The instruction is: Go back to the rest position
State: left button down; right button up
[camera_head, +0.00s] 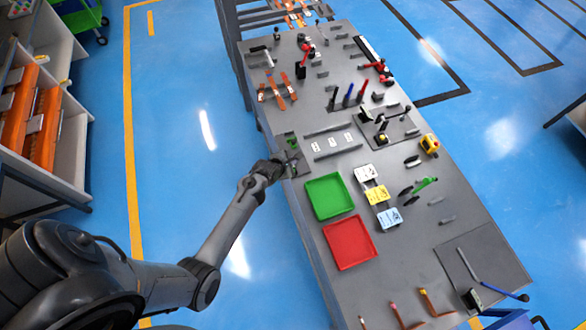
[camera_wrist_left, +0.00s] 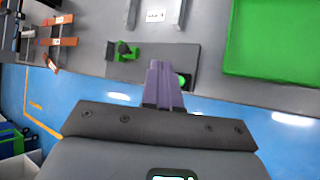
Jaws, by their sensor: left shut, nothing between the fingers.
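My left gripper (camera_head: 291,161) reaches in from the left and sits at the left edge of the grey workbench (camera_head: 405,235), beside the green tray (camera_head: 328,196). In the left wrist view my left gripper (camera_wrist_left: 165,72) has its two purple-grey fingers together, with nothing seen between them. They point over a dark plate with small green parts (camera_wrist_left: 125,50) at the bench edge; I cannot tell if they touch it. My right gripper is not in view.
A red tray (camera_head: 349,242) lies below the green tray, with white, yellow and blue cards (camera_head: 376,194) to their right. Copper-coloured bars (camera_head: 278,92) lie at the bench's upper left. A shelf with orange bins (camera_head: 38,120) stands at far left. Blue floor (camera_head: 185,60) between is clear.

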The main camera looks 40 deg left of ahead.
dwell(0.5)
pick_arm(q)
jog(key=s+m+g+p, duration=0.2)
jog(key=s+m+p, duration=0.1)
jog(key=s, duration=0.9)
jog(key=s+d+r+m+g, duration=0.1)
jog(key=s+d+r+m, duration=0.3)
jog(key=r+m, duration=0.3)
jog(key=s+d+r+m+g, duration=0.1)
jog(key=s+d+r+m, duration=0.3)
jog(key=r+m, duration=0.3)
jog(key=s+d+r+m+g+h+p, duration=0.1)
jog(key=s+d+r+m, duration=0.3)
jog(key=m, duration=0.9)
notch_tip(320, 180, up, 3)
jog(key=s, duration=0.2)
jog(key=shift+s+d+g, duration=0.25)
jog(key=shift+s+g, duration=0.05)
jog(key=shift+s, duration=0.05)
